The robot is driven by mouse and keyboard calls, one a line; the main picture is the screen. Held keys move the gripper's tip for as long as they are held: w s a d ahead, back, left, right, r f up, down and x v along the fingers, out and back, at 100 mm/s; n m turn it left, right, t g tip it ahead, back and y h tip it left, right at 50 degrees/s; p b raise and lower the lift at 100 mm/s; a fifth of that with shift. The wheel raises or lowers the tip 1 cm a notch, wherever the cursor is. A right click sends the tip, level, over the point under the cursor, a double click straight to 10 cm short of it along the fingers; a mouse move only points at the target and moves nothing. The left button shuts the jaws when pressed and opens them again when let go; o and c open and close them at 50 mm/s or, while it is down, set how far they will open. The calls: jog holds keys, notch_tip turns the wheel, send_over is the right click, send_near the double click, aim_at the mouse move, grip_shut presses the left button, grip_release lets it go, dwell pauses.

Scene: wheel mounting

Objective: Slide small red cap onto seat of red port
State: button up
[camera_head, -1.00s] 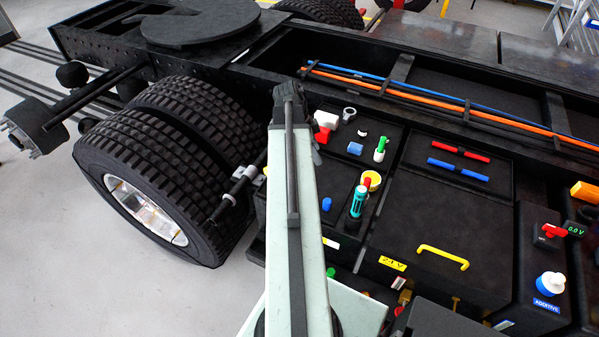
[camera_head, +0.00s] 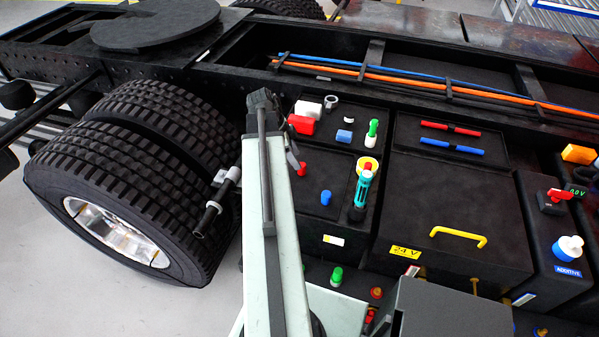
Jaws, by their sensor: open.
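A small red cap-like piece (camera_head: 300,168) shows just right of my arm, at the left side of the black tray (camera_head: 340,222). My arm hides part of the area around it. My gripper (camera_head: 291,154) is mostly hidden behind the arm; a dark part of it shows close beside the red piece. It is open, and I cannot tell whether it touches the piece. Low in the picture, red fittings (camera_head: 376,293) stand in front of the tray, near a green fitting (camera_head: 336,276). One may be the red port; its seat is too small to make out.
Red and white blocks, a blue piece and a green-topped piece stand behind. A black battery box (camera_head: 450,215) with a yellow handle is right; a large tyre (camera_head: 130,175) is left.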

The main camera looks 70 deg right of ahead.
aim_at(302, 164)
jog(key=b+x, duration=0.2)
jog(key=x, duration=0.1)
jog(key=b+x, duration=0.2)
jog(key=x, duration=0.1)
jog(key=shift+d+b, duration=0.25)
jog(key=shift+b, duration=0.15)
jog(key=shift+r, duration=0.15)
grip_shut()
